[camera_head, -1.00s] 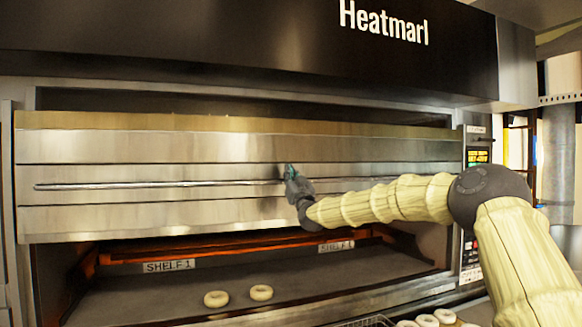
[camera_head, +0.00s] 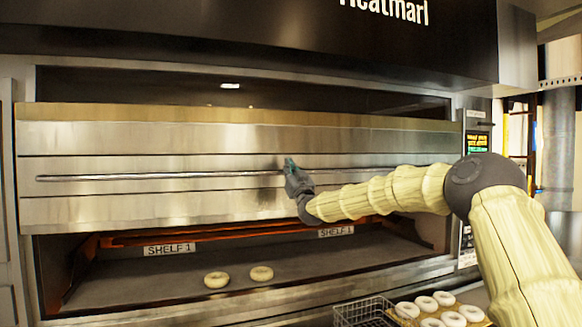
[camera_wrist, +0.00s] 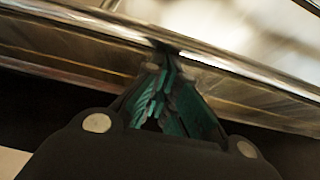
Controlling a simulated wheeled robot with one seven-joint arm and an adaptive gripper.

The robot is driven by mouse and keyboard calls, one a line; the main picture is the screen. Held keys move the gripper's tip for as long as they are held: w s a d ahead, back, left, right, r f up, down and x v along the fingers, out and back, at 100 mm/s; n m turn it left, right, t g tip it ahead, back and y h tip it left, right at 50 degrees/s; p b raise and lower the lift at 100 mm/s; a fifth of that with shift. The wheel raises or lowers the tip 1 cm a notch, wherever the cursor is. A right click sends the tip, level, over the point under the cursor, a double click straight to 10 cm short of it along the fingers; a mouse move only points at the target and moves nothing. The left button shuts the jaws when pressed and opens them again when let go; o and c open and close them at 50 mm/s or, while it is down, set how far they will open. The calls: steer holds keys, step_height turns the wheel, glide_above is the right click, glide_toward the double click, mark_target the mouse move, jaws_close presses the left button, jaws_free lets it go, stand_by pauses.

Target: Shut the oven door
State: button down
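The oven door (camera_head: 120,140) is a wide steel panel with a long horizontal handle bar (camera_head: 110,177). It hangs partway across the oven front, with dark gaps above and below it. The lower gap shows the oven floor (camera_head: 130,286) with two bagels. My gripper (camera_head: 290,167) is at the handle bar, right of the door's middle. In the wrist view, its green-lined fingers (camera_wrist: 165,55) come together at the tips, against or just under the bar (camera_wrist: 100,24). They look shut, with nothing visible between them. Exact contact is hard to tell.
Two bagels (camera_head: 216,280) (camera_head: 261,273) lie inside near the front. Shelf labels (camera_head: 170,250) show below the door. A wire basket (camera_head: 362,313) and a board of several bagels (camera_head: 408,310) stand at lower right. The control panel (camera_head: 478,142) is right of the door.

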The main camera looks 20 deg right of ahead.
step_height(320, 180, down, 32)
steer(key=b, duration=2)
steer(key=shift+w+b, duration=0.2)
steer(key=shift+b, duration=0.15)
